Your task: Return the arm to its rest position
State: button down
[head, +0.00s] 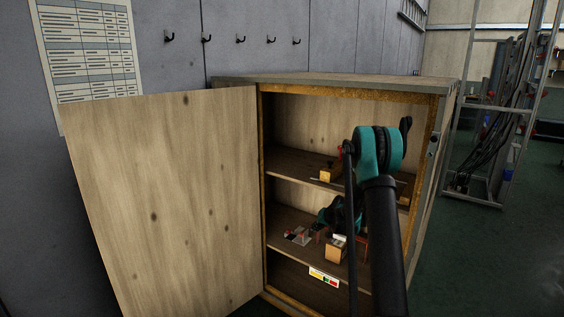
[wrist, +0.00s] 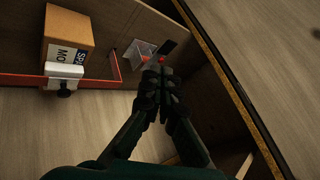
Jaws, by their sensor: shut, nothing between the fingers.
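My arm reaches into an open wooden cabinet (head: 450,88). Its black and teal links cover part of the shelves in the head view. My gripper (wrist: 160,72) is shut and empty in the wrist view, with its black fingers together. The fingertips overlap the near edge of a small clear container (wrist: 138,53) in the picture; I cannot tell whether they touch it. In the head view the gripper is mostly hidden behind my arm, over the middle shelf.
A cardboard box (wrist: 68,36) with printed letters stands by a red rail (wrist: 100,82). The cabinet door (head: 165,200) stands wide open at left. The cabinet's right wall is close to my arm. Wall hooks (head: 240,39) and a metal rack (head: 478,120) are outside.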

jog(key=s+r+h, duration=0.1)
jog(key=s+r, duration=0.3)
jog(key=s, duration=0.4)
jog(key=s+r+n+g, duration=0.1)
jog(key=s+r, duration=0.3)
jog(key=s, duration=0.3)
jog(key=s+r+h, duration=0.1)
jog(key=s+r, duration=0.3)
jog(key=s, duration=0.4)
jog(key=s+d+f+h, duration=0.1)
jog(key=s+d, duration=0.1)
jog(key=s, duration=1)
jog(key=s+d+n+g+h, duration=0.1)
jog(key=s, duration=1.2)
jog(key=shift+s+d+f+n+g, duration=0.3)
jog(key=shift+d+f, duration=0.05)
jog(key=shift+f, duration=0.05)
